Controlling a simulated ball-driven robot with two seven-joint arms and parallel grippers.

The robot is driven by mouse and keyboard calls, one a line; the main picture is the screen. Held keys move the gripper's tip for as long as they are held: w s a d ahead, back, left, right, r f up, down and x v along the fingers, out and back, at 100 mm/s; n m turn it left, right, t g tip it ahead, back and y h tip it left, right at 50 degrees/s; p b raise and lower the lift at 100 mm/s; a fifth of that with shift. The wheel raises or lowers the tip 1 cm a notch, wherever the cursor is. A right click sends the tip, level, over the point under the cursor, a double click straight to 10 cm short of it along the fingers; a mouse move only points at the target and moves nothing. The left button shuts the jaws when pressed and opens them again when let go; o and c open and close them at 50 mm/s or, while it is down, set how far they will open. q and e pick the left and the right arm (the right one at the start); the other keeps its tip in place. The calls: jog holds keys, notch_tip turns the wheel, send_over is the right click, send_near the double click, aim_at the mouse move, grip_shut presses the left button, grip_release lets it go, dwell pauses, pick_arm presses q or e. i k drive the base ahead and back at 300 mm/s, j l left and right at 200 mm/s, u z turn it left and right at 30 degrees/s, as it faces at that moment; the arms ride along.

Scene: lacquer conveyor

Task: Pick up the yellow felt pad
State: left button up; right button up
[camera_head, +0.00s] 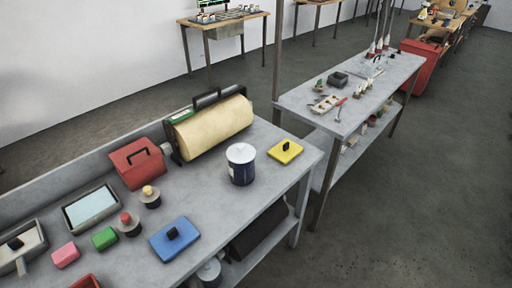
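The yellow felt pad (286,151) is a flat yellow square with a small black knob on top. It lies on the grey workbench (215,205) near its far right corner in the head view. A dark blue can with a white lid (241,164) stands just left of it, apart from it. Neither of my grippers shows in this view.
A blue pad with a black knob (174,238), a pink block (65,254), a green block (104,238) and a red box (138,163) are on the bench. A large yellowish roll (212,127) stands behind the can. Another grey table (345,95) is at the right. Open floor (420,200) lies right of the bench.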

aim_at(285, 151)
jog(key=i+l+u, duration=0.15)
jog(key=l+u, duration=0.15)
jog(key=l, duration=0.2)
jog(key=i+l+u, duration=0.1)
jog(key=l+u, duration=0.2)
jog(key=l, duration=0.2)
jog(key=l+u, duration=0.3)
jog(key=l, duration=0.25)
jog(key=i, duration=0.05)
